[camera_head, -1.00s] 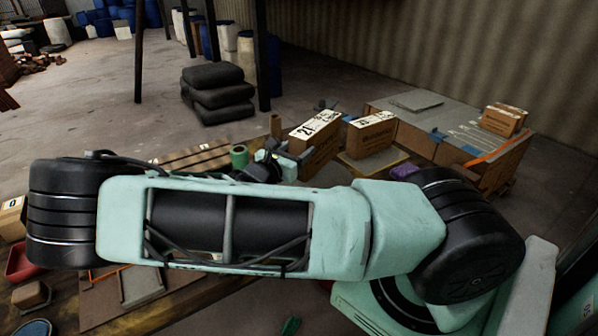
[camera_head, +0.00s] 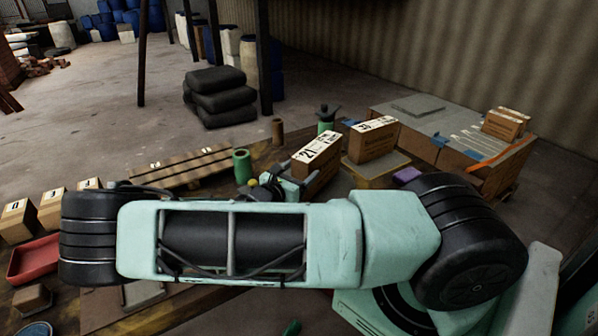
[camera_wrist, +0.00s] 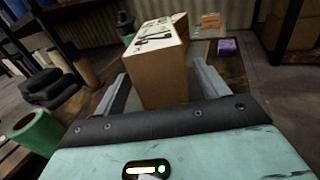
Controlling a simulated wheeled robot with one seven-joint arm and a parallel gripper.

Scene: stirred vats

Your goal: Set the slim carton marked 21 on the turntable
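The slim brown carton marked 21 (camera_head: 318,163) has a white label on top and is upright over the wooden table. My gripper (camera_head: 297,182) is at its near end, partly behind my arm. In the wrist view the carton (camera_wrist: 160,75) sits between my two grey fingers (camera_wrist: 160,88), which appear shut on it. I cannot tell whether its underside touches the table. No round turntable plate is clear to me. A low yellowish stand with a grey top (camera_head: 386,170) bears another labelled carton (camera_head: 374,140) just right of carton 21; I cannot tell if it is the turntable.
A green cylinder (camera_head: 242,167), a brown cylinder (camera_head: 278,131) and a dark-topped green bottle (camera_head: 326,118) stand around the carton. A purple block (camera_head: 407,175) lies to the right. A large crate (camera_head: 450,135) is behind. Small cartons and a red tray (camera_head: 34,258) are at left.

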